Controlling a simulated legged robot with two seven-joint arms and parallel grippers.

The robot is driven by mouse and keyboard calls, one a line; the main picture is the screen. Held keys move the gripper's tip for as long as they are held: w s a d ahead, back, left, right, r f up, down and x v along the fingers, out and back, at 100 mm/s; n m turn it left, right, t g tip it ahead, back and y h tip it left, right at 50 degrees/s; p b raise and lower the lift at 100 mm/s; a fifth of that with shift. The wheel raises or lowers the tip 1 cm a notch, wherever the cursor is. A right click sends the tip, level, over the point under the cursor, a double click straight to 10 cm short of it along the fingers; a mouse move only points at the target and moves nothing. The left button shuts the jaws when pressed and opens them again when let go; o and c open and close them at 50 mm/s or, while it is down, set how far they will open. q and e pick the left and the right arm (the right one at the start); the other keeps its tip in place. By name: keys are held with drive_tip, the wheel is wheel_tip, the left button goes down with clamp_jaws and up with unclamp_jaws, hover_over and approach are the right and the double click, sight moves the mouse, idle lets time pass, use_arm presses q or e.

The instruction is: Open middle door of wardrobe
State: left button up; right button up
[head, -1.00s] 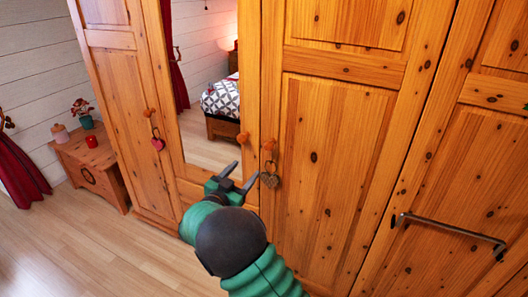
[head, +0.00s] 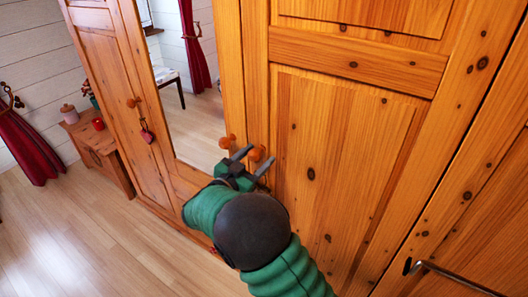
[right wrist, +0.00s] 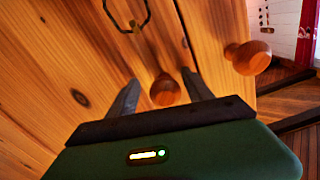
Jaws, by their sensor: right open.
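The wardrobe (head: 345,160) has a mirrored middle door (head: 178,90), which looks closed, and a plain panelled door to its right. The middle door's round wooden knob (head: 227,141) stands just left of my right gripper (head: 261,154); it also shows in the right wrist view (right wrist: 247,57), outside the jaws on the right. The right door's knob (head: 257,153) is between the open fingers, and the right wrist view shows it there (right wrist: 165,90). Whether a finger touches it cannot be told. My left gripper is out of view.
A heart ornament (head: 147,136) hangs from the left door's knob. A wooden chest (head: 103,153) with a red cup (head: 98,124) stands at the left by a red curtain. A metal bar handle (head: 455,279) is at lower right. The wooden floor in front is clear.

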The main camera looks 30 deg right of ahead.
sight(250, 157)
drive_tip(key=a, duration=0.1)
drive_tip(key=a+r, duration=0.1)
drive_tip(key=a, duration=0.1)
drive_tip(key=shift+s, duration=0.1)
drive_tip(key=c, duration=0.4)
drive_tip(key=shift+t, duration=0.3)
drive_tip(key=shift+c, duration=1)
drive_tip(key=shift+s+d, duration=0.15)
drive_tip(key=shift+d, duration=0.65)
clamp_jaws()
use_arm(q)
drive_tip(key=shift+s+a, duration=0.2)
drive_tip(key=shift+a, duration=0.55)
use_arm(e)
drive_tip(key=shift+a+f, duration=0.1)
drive_tip(key=shift+a, duration=0.05)
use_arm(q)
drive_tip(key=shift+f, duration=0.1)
